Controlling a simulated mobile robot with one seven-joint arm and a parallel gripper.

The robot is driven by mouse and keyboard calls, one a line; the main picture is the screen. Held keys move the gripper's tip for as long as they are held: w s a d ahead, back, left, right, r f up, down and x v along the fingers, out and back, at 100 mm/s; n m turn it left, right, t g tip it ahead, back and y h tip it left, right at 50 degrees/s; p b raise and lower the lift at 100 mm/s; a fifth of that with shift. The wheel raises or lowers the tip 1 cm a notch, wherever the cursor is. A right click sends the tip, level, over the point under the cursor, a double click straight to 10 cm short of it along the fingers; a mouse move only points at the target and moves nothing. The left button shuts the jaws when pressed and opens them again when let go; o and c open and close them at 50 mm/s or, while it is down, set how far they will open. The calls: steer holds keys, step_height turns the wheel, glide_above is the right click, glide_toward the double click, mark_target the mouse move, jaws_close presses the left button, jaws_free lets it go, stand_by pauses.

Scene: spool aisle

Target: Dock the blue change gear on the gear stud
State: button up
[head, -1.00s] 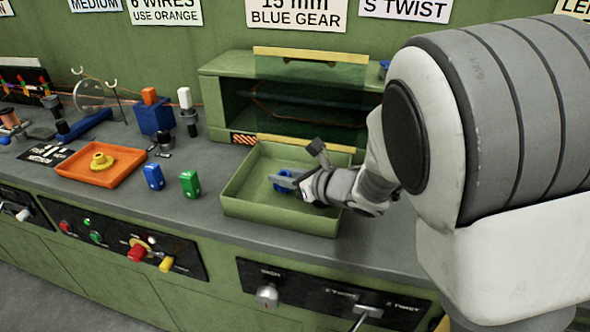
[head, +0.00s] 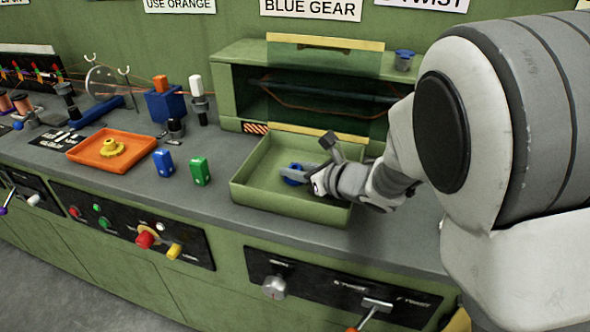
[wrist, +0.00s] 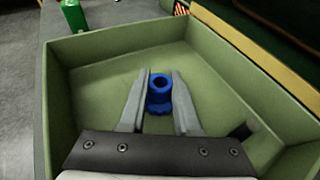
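The blue change gear (head: 293,173) is in the green tray on the bench. In the wrist view the gear (wrist: 160,93) shows a raised hub with a round hole, and it is between my two fingers. My gripper (wrist: 159,80) is open, one finger on each side of the gear; whether they touch it I cannot tell. In the head view my gripper (head: 284,174) reaches into the tray from the right and partly hides the gear. I cannot tell for sure which post is the gear stud.
The green tray (head: 262,205) has raised walls around my gripper. Behind it stands a green cabinet with a tinted panel (head: 325,85). Left are a green block (head: 200,172), a blue block (head: 164,163) and an orange tray (head: 85,150) holding a yellow gear (head: 111,146). A blue-topped piece (head: 404,58) sits on the cabinet.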

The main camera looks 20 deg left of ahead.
steer(key=o, duration=0.5)
steer(key=shift+c, duration=0.2)
steer(key=shift+r, duration=0.1)
steer(key=r+p, duration=0.1)
steer(key=p, duration=0.1)
steer(key=shift+r+p, duration=0.3)
steer(key=v, duration=1.1)
steer(key=shift+s+d+f+p, duration=0.1)
steer(key=shift+s+d+p, duration=0.05)
steer(key=shift+d+p, duration=0.25)
